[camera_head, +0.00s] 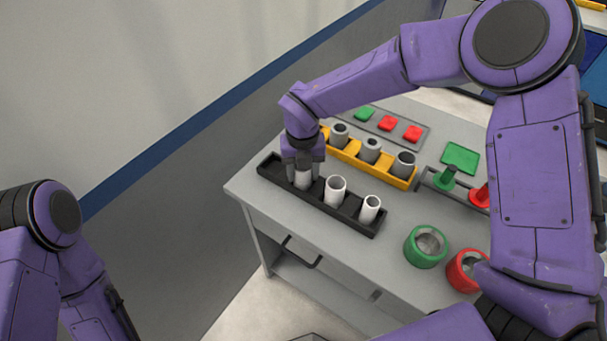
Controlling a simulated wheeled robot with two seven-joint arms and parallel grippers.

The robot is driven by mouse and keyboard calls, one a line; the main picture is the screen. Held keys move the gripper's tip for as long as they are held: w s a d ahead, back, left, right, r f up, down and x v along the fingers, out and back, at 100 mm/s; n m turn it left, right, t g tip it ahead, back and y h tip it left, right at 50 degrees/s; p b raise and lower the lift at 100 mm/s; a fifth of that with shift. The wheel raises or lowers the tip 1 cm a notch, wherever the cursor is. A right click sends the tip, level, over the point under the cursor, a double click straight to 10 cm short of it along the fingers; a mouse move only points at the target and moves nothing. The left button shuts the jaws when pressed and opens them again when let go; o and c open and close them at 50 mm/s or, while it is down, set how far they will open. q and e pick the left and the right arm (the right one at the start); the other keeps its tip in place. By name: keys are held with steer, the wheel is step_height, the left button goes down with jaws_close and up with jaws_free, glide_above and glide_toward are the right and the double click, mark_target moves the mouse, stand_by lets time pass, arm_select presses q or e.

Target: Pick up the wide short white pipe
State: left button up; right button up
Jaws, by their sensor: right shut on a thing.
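A black tray (270,172) on the grey table holds three white pipes in a row. My right gripper (303,172) points down at the tray's left end and is shut on the leftmost white pipe (303,181), which looks short and wide. The fingers hide its upper part, and I cannot tell whether it still touches the tray floor. The middle white pipe (335,191) is wide and upright. The right white pipe (370,209) is narrower and upright. My left arm shows at the lower left, but its gripper is out of view.
Behind stands a yellow tray (343,157) with several grey pipes, close to my right gripper. Farther back are green and red squares (387,124). A green ring (425,247) and a red ring (465,270) stand at the front right. The table's front-left strip is clear.

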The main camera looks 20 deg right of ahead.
steer(key=shift+s, duration=0.1)
steer(key=shift+r, duration=0.4)
steer(key=s+a+r+b, duration=0.1)
steer(key=s+r+b, duration=0.2)
steer(key=s+r, duration=0.9)
steer(key=shift+s+a+b, duration=0.3)
steer(key=shift+s+a, duration=0.05)
steer(key=shift+s, duration=0.6)
steer(key=shift+w, duration=0.1)
